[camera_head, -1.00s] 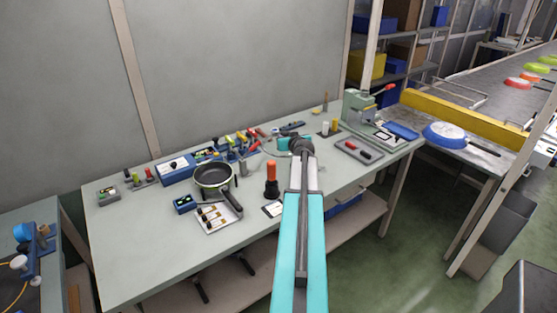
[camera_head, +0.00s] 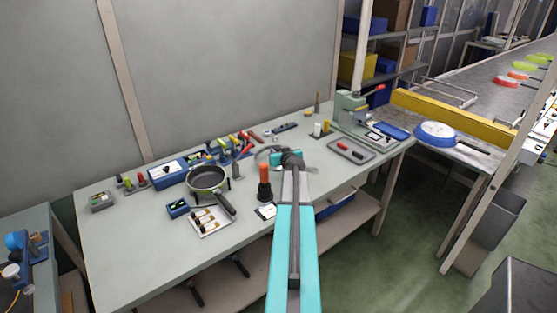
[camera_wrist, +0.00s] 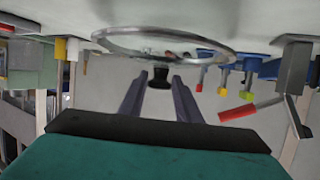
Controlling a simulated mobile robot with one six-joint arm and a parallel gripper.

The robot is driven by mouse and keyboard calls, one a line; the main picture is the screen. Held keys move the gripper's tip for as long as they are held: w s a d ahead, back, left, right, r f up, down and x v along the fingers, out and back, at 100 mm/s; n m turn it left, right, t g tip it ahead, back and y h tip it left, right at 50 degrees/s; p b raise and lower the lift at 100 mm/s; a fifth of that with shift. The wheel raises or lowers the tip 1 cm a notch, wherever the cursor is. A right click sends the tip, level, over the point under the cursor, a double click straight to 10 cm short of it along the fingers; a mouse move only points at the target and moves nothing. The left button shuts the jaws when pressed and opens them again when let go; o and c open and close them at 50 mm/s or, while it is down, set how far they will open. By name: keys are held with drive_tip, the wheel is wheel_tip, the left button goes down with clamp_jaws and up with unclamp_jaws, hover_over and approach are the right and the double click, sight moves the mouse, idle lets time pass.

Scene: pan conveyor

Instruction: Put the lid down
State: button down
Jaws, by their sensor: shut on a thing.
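A clear glass lid with a metal rim (camera_wrist: 112,47) and a dark knob shows in the wrist view. My gripper (camera_wrist: 160,80) is shut on the lid's knob, one finger on each side. In the head view the lid (camera_head: 266,153) is partly hidden behind my gripper (camera_head: 281,158), over the back middle of the workbench (camera_head: 130,250). I cannot tell whether its rim touches the bench. A dark pan (camera_head: 207,180) stands on the bench to the left, with its handle towards the front.
An orange-topped dark tool (camera_head: 264,182) stands upright close to my arm's left. Several coloured-handled tools (camera_head: 225,147) lie behind the lid. A grey tray (camera_head: 351,150) and a green press (camera_head: 350,110) are to the right. The bench's front left is clear.

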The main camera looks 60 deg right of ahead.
drive_tip(key=shift+f, duration=1.75)
drive_tip(key=shift+f, duration=0.15)
drive_tip(key=c, duration=1.3)
unclamp_jaws()
drive_tip(key=shift+r, duration=0.2)
drive_tip(key=shift+v, duration=0.9)
drive_tip(key=shift+b+v, duration=1.4)
drive_tip(key=shift+v, duration=3.7)
drive_tip(key=shift+f, duration=0.1)
drive_tip(key=shift+c, duration=0.5)
